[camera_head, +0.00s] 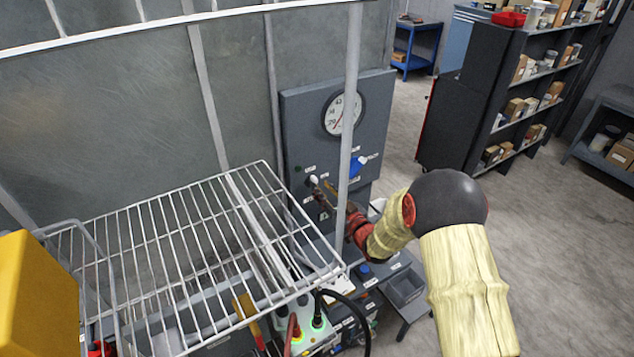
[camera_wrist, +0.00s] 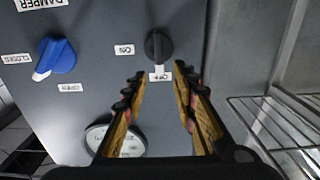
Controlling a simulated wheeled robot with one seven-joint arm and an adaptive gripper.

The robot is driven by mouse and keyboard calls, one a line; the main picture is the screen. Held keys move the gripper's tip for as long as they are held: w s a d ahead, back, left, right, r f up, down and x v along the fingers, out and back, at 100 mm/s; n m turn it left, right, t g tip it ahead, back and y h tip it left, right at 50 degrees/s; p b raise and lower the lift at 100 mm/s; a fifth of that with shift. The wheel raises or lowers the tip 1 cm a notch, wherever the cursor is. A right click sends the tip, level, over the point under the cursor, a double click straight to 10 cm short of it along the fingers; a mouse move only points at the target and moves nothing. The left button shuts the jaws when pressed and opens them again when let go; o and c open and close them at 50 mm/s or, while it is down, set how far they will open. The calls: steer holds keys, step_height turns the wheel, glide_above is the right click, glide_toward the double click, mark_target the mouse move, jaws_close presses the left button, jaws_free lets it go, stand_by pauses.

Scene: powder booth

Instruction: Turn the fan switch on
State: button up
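The grey control panel (camera_head: 300,120) stands behind the wire rack. In the wrist view a black rotary knob (camera_wrist: 159,45) on the panel (camera_wrist: 95,25) lies just beyond my fingertips. An ON label (camera_wrist: 124,49) is to its left, and a small label that seems to read OFF (camera_wrist: 160,76) is below it. The knob's grip stands roughly vertical, its lower end toward that lower label. My gripper (camera_wrist: 161,75) is open and empty, one finger on each side of the lower label. In the head view my gripper (camera_head: 324,192) is at the panel's lower part, small and partly hidden.
A blue damper knob (camera_wrist: 56,57) and a round gauge (camera_wrist: 116,139) share the panel; the gauge also shows in the head view (camera_head: 342,113). A wire rack (camera_head: 190,250) and a white upright post (camera_head: 348,130) stand near my arm. Shelves (camera_head: 530,90) are at right; open floor lies between.

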mark_target(316, 182)
steer(key=shift+x, duration=2.25)
jaws_close()
